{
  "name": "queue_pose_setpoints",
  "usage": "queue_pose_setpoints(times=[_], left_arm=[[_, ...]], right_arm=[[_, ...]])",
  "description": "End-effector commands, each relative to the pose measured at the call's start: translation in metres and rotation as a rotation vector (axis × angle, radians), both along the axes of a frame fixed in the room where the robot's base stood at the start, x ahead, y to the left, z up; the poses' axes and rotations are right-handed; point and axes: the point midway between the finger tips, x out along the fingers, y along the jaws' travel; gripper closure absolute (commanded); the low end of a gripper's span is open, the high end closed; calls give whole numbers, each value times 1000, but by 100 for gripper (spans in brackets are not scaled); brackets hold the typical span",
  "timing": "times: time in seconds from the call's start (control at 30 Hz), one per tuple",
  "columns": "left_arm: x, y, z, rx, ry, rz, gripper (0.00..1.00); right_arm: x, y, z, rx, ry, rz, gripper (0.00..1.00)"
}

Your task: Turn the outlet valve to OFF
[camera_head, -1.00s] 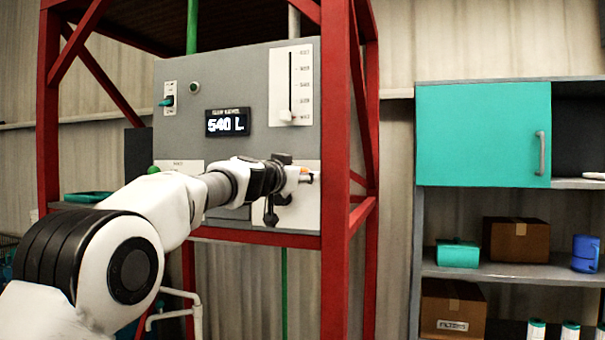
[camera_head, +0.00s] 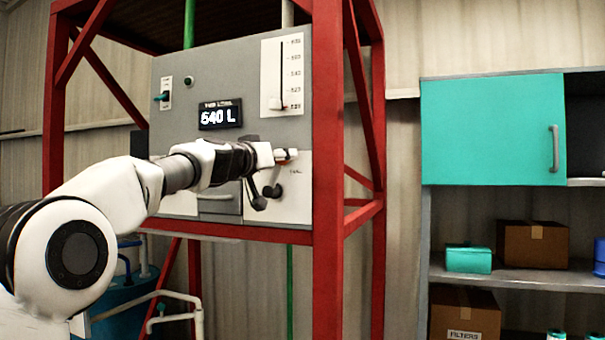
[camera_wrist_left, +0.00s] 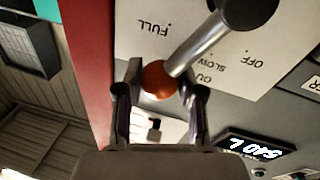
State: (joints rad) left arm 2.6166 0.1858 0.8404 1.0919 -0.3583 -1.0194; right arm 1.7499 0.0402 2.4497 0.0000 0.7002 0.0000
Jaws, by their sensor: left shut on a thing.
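The outlet valve's silver lever (camera_wrist_left: 205,42) crosses a white label plate (camera_wrist_left: 265,30) and ends in an orange knob (camera_wrist_left: 157,80). In the wrist view, the plate's words appear upside down. The lever lies between FULL and SLOW, with OFF on the far side of SLOW. My left gripper (camera_wrist_left: 158,92) is shut on the orange knob, one finger on each side. In the head view, this gripper (camera_head: 279,156) is at the panel's lower right, partly hiding the valve. My right gripper is not in view.
The grey panel (camera_head: 230,75) carries a display (camera_head: 220,115) reading 540 L, a small teal switch (camera_head: 163,97) and a level gauge (camera_head: 283,75). A red frame post (camera_head: 327,200) stands just right of the valve. A shelf unit (camera_head: 530,277) is farther right.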

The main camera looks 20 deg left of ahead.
Motion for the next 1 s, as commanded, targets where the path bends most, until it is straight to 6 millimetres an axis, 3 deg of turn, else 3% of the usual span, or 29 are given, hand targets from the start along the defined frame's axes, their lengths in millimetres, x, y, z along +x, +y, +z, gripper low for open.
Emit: queue_pose_setpoints(times=[0.43,1.0], left_arm=[[1,44,5,-423,13,-1,100],[2,86,-8,-948,30,-1,100]], right_arm=[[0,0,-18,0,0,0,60],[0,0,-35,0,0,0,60]])
